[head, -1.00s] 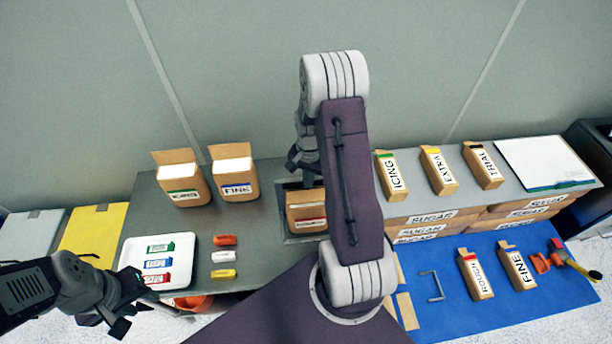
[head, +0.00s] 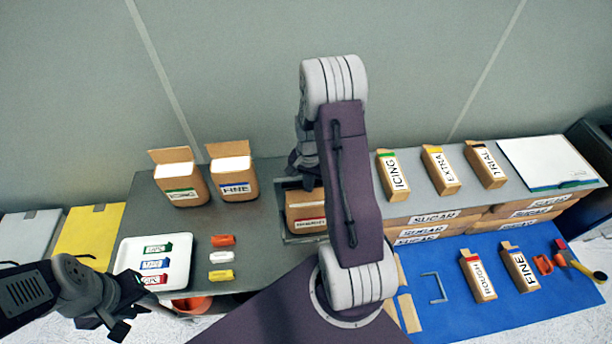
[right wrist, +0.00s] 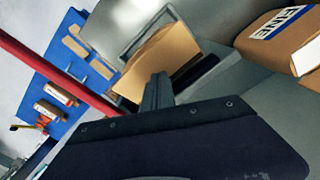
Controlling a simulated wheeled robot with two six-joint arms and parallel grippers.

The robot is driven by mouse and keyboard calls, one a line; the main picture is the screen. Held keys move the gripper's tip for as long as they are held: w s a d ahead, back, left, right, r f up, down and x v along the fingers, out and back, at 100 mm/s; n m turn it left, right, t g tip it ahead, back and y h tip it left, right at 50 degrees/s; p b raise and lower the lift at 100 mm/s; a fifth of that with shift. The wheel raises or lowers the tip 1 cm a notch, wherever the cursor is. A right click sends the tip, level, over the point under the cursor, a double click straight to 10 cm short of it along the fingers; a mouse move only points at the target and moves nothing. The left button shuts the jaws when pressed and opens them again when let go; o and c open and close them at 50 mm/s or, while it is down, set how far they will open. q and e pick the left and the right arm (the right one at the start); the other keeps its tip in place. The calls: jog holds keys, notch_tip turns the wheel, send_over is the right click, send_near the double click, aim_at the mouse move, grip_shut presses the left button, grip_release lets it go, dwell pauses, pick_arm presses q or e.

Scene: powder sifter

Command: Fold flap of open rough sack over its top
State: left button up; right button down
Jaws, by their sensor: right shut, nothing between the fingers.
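A brown sack with a red-edged label (head: 306,215) stands in a metal recess at the middle of the bench, partly behind my right arm. Its label is too small to read for sure. In the right wrist view a brown panel (right wrist: 165,60) shows at the sack's top, and no powder is visible there. I cannot tell if this flap lies flat. My right gripper (right wrist: 158,88) is shut and empty, its fingertips close to the panel; contact is unclear. My left gripper (head: 122,318) is in front of the white tray, away from the sack; its jaw opening is unclear.
Open sacks with green (head: 181,192) and blue (head: 236,188) labels stand left of the recess. A white tray (head: 130,252) and coloured blocks (head: 222,257) lie in front. A blue mat (head: 450,310) on the right holds small packs, including ROUGH (head: 479,280).

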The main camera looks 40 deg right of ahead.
jog(key=shift+f+b, duration=0.6)
jog(key=shift+f, duration=0.25)
notch_tip(320, 180, up, 9)
jog(key=p, duration=0.8)
